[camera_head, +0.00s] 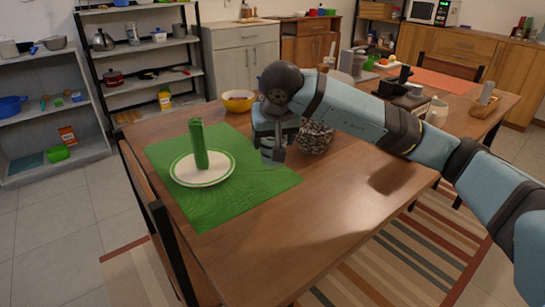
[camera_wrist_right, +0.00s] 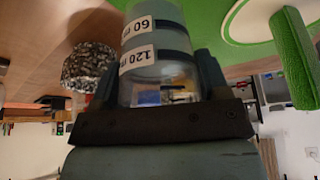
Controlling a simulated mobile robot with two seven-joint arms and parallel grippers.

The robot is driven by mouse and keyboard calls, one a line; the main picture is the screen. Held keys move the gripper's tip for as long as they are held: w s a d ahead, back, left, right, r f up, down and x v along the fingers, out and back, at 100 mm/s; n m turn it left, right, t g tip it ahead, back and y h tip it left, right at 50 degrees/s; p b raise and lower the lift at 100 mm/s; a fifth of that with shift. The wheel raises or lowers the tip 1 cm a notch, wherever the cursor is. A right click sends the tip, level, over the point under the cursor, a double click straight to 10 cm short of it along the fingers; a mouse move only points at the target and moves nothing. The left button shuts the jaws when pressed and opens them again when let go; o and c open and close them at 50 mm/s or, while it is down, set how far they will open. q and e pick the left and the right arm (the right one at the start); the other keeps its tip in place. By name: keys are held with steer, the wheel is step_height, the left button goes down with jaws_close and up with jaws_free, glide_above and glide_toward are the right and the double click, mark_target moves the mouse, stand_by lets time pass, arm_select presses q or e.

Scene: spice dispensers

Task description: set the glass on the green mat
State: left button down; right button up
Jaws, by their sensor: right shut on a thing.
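My right gripper (camera_head: 274,138) is shut on a clear glass (camera_head: 272,157) at the right part of the green mat (camera_head: 230,207). In the right wrist view the glass (camera_wrist_right: 150,45) is upside down in the picture, with white labels reading 60 and 120, between the fingers (camera_wrist_right: 160,85). The green mat (camera_wrist_right: 215,25) shows behind it. I cannot tell whether the glass touches the mat or hangs just above it. My left gripper is not in view.
A white plate (camera_head: 180,177) with a green roll (camera_head: 198,145) stands on the mat, left of the glass. A speckled dark and white object (camera_head: 317,137) is close on the right. A yellow bowl (camera_head: 239,100) is behind. The wooden table (camera_head: 330,200) is clear in front.

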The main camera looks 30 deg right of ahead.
step_height(320, 180, down, 3)
steer(key=shift+f+b, duration=0.15)
steer(key=shift+b, duration=0.5)
steer(key=shift+f, duration=0.4)
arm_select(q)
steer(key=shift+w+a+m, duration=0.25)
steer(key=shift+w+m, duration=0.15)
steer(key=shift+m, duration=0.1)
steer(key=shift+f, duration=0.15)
arm_select(e)
steer(key=o, duration=1.1)
steer(key=shift+f, duration=0.15)
